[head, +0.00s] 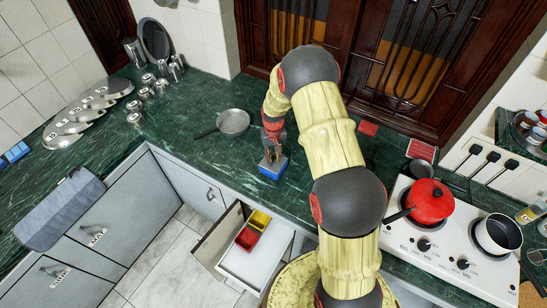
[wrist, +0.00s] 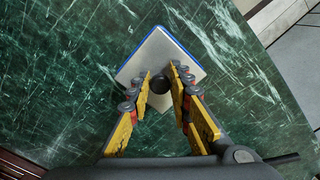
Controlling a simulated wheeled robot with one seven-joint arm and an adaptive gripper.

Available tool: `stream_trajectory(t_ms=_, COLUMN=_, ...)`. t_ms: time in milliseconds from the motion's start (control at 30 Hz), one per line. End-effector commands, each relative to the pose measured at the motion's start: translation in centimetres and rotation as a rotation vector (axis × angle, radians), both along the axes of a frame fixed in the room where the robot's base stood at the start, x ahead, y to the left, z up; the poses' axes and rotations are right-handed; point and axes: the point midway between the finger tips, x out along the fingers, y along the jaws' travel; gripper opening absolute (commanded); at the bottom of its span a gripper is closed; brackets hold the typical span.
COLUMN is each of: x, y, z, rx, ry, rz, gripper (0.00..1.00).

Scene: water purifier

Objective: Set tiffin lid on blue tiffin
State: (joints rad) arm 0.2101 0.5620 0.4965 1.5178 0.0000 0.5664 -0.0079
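The tiffin lid (wrist: 150,50) is a silver-grey square plate with a dark round knob (wrist: 161,84). In the wrist view it lies over the blue tiffin, whose blue rim (wrist: 190,48) shows along the lid's upper right edge. In the head view the blue tiffin (head: 273,172) stands on the green counter near its front edge. My gripper (head: 272,153) is directly above it, pointing down. In the wrist view my gripper's fingers (wrist: 162,73) stand on either side of the knob, close to it. I cannot tell whether they touch it or whether the lid is fully seated.
A grey pan (head: 234,121) lies on the counter left of my gripper. An open drawer (head: 250,258) below holds a yellow box (head: 260,219) and a red box (head: 247,238). The stove (head: 440,240) with a red pot (head: 431,201) is to the right. Counter around the tiffin is clear.

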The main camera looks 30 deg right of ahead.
Motion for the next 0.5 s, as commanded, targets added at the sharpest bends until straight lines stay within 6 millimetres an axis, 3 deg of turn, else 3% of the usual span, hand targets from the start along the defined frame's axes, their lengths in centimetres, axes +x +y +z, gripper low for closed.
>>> stream_trajectory(t_ms=233, x=0.03, y=-0.01, z=0.09, rx=0.0, ry=-0.001, rz=0.0, gripper=0.36)
stream_trajectory(t_ms=500, x=0.03, y=-0.01, z=0.11, rx=0.0, ry=-0.001, rz=0.0, gripper=0.36)
